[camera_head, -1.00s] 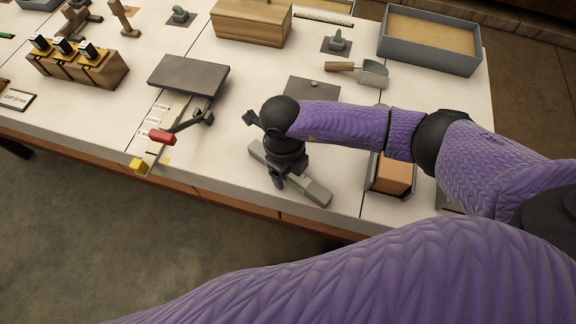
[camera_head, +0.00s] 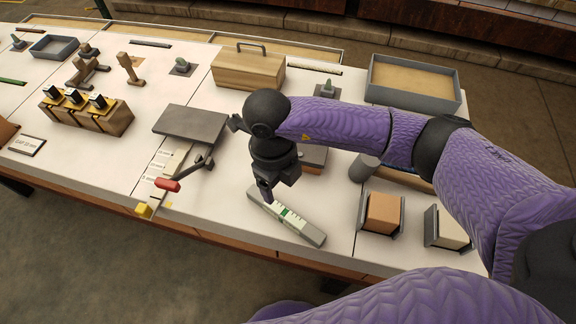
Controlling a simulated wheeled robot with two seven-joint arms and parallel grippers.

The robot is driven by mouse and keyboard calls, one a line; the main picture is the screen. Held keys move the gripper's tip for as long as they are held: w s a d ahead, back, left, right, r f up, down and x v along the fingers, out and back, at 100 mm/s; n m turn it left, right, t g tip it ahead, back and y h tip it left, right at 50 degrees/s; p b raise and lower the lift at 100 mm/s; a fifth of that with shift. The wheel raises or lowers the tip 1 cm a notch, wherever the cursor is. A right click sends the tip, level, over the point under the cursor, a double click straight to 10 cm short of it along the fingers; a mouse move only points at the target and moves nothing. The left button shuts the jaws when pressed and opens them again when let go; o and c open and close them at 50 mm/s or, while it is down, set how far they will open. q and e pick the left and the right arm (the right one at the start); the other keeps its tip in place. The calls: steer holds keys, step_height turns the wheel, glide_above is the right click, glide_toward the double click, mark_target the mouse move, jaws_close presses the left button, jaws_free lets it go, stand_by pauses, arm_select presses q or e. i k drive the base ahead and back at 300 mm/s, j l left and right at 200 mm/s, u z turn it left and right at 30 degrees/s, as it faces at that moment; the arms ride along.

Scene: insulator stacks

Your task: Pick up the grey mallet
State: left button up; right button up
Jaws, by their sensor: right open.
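A grey cylinder (camera_head: 364,167), which looks like the head of the grey mallet, stands out below my right forearm. My right gripper (camera_head: 267,193) points down at the left end of a grey bar with green and white marks (camera_head: 288,217). It is open with nothing seen between its fingers, to the left of the cylinder and apart from it. Whether it touches the bar cannot be told. My left gripper is not in view.
An orange block (camera_head: 384,212) in a grey holder and a pale block (camera_head: 450,227) in another stand at the front right. A dark raised plate (camera_head: 190,122) and a red-handled lever (camera_head: 168,184) are on the left. A wooden box (camera_head: 247,72) and grey tray (camera_head: 414,84) stand behind.

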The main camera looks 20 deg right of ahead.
mark_target(365, 166)
steer(key=z, duration=1.6)
